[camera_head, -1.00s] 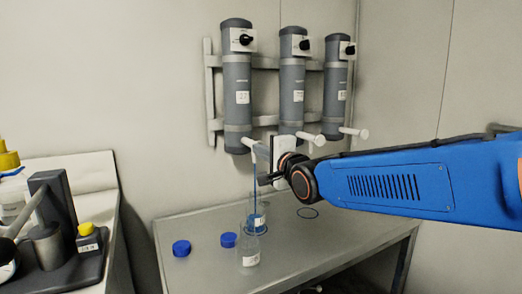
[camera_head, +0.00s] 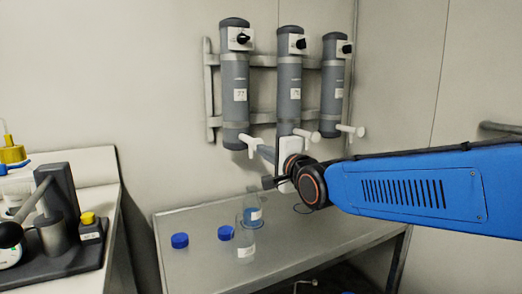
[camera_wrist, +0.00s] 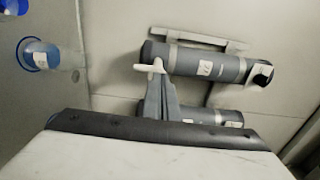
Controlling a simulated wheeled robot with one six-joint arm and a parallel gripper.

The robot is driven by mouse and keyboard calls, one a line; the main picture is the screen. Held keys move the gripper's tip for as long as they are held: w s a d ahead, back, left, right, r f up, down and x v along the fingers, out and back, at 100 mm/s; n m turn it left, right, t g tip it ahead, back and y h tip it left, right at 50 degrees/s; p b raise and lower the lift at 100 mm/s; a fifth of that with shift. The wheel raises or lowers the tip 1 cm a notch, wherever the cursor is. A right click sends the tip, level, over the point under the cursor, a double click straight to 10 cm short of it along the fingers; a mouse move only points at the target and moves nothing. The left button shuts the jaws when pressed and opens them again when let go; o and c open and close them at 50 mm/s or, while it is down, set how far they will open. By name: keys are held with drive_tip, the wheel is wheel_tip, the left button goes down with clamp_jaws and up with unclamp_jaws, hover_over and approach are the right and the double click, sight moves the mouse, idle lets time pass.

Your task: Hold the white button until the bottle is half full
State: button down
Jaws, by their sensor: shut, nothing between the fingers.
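Three grey cylinder dispensers hang on the wall. The left one (camera_head: 235,80) has a white button (camera_head: 247,141) low on its front, which also shows in the wrist view (camera_wrist: 148,68). My gripper (camera_head: 263,150) is shut and empty, its grey fingertips close to that button; in the wrist view the tips (camera_wrist: 157,74) overlap it, and I cannot tell if they touch. A clear bottle (camera_head: 253,212) below holds blue liquid in its lower part, also visible in the wrist view (camera_wrist: 38,54). The exact level is hard to read. No stream falls into it.
A second clear bottle (camera_head: 245,243) stands just in front of the first. Two blue caps (camera_head: 180,241) lie on the grey table (camera_head: 200,270). The other dispensers (camera_head: 289,80) hang to the right. A side bench with equipment (camera_head: 65,225) is at left.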

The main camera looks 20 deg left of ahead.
drive_tip(key=v, duration=0.8)
drive_tip(key=shift+d, duration=0.2)
drive_tip(key=s+d+f+n+h, duration=0.1)
drive_tip(key=d+f+h, duration=0.3)
drive_tip(key=d, duration=0.7)
drive_tip(key=d+f+n+g+h, duration=0.1)
drive_tip(key=d+f+n+h, duration=0.1)
drive_tip(key=d+f, duration=0.6)
drive_tip(key=s+d+f+n+h, duration=0.1)
drive_tip(key=d+f+h, duration=0.2)
drive_tip(key=d, duration=1)
drive_tip(key=s+d+f+n+g+h, duration=0.2)
drive_tip(key=s+d+f+g, duration=0.1)
drive_tip(key=s+d+f, duration=0.4)
drive_tip(key=s+d+f+n+g+h, duration=0.2)
drive_tip(key=s+d+f, duration=0.5)
drive_tip(key=s+d, duration=0.4)
drive_tip(key=shift+s+g+h, duration=0.3)
drive_tip(key=shift+s+g, duration=0.2)
drive_tip(key=shift+s, duration=0.6)
drive_tip(key=shift+r, duration=0.1)
idle(0.8)
